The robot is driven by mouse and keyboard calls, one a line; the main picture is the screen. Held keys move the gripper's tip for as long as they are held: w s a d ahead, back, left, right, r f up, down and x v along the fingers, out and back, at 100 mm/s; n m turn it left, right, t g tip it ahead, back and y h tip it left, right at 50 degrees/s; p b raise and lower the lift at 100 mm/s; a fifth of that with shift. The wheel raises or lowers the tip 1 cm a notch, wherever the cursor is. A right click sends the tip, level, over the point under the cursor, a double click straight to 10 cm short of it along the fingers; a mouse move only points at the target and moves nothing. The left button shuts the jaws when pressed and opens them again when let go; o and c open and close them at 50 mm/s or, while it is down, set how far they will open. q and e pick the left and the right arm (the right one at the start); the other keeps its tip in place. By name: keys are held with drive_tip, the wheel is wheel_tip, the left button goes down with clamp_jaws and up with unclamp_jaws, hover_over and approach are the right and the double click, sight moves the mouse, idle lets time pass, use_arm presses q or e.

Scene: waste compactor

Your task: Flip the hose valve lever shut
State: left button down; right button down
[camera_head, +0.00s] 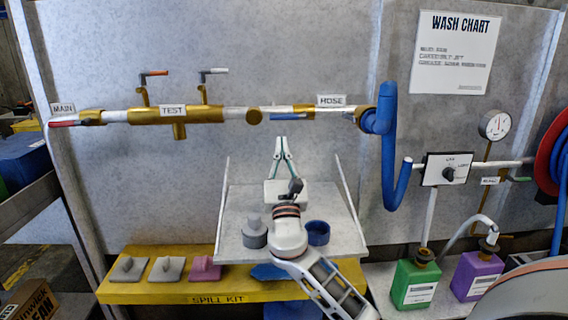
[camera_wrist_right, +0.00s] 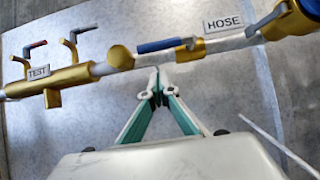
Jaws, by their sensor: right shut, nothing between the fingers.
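The blue hose valve lever (camera_head: 287,116) lies lengthwise along the white pipe, left of the HOSE label (camera_head: 331,101). It also shows in the right wrist view (camera_wrist_right: 163,45), where it runs left from a gold valve body (camera_wrist_right: 190,50). My right gripper (camera_head: 281,141) is shut and empty, pointing up at the wall. Its fingertips (camera_wrist_right: 156,72) appear just below the pipe and the lever in both views; I cannot tell how far out from the wall they are. My left gripper is not in view.
A red main lever (camera_head: 64,124) is farther left. A blue hose (camera_head: 387,125) hangs at right. A grey shelf (camera_head: 348,236) holding pots is below.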

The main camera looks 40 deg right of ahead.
sight(287, 115)
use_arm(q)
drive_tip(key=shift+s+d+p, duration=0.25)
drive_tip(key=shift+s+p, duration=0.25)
use_arm(e)
drive_tip(key=r, duration=0.3)
drive_tip(key=shift+w+d+r, duration=0.2)
drive_tip(key=shift+w+r, duration=0.1)
drive_tip(key=shift+r, duration=0.1)
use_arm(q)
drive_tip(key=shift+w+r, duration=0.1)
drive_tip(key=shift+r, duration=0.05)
